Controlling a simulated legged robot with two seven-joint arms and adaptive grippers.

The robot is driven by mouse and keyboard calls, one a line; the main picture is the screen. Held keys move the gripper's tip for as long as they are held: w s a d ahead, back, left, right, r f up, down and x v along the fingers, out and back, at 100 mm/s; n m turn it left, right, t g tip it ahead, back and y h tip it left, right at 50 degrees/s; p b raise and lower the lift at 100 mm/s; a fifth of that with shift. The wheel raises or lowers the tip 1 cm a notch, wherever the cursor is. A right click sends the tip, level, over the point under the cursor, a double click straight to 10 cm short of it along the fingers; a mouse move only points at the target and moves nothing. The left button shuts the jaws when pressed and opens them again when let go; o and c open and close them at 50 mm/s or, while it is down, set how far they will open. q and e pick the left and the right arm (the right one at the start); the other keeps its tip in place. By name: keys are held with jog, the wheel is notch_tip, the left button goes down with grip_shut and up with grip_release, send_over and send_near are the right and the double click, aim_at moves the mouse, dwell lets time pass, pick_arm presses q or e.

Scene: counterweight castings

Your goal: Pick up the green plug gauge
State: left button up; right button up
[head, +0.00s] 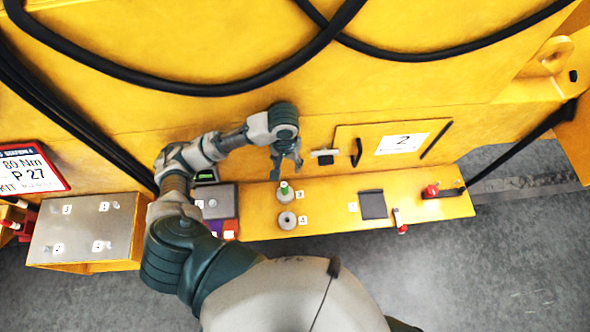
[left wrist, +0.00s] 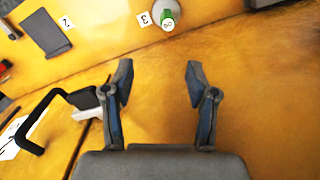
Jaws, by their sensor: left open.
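The green plug gauge (head: 284,187) stands on the yellow ledge beside a small white number tag. Its green part sits on a pale grey round base. My right gripper does not show.
A grey ring (head: 287,220) sits in front of the gauge. A dark square pad (head: 373,205) and a red-topped item (head: 430,191) lie to the right on the ledge (head: 335,212). A black handle (head: 356,152) sticks out from the yellow wall. A metal-topped box (head: 85,228) stands at left.

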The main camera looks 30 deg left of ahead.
pick_arm(q)
send_over(284, 185)
jog(key=s, duration=0.1)
notch_tip(284, 185, down, 4)
jog(key=f, duration=0.2)
jog(key=w+f, duration=0.1)
jog(key=f, duration=0.3)
jog(key=shift+w+d+f+b, duration=0.3)
jog(key=shift+w+f+b, duration=0.05)
jog(key=shift+f, duration=0.25)
jog(key=shift+s+a+f, duration=0.15)
jog(key=shift+f, duration=0.1)
jog(key=f, duration=0.3)
jog(key=shift+s+a+f+p, duration=0.15)
jog(key=shift+a+f+p, duration=0.1)
jog(key=shift+p, duration=0.15)
jog(key=shift+w+f, duration=0.2)
jog(key=shift+f, duration=0.35)
jog(key=shift+s, duration=0.1)
grip_shut()
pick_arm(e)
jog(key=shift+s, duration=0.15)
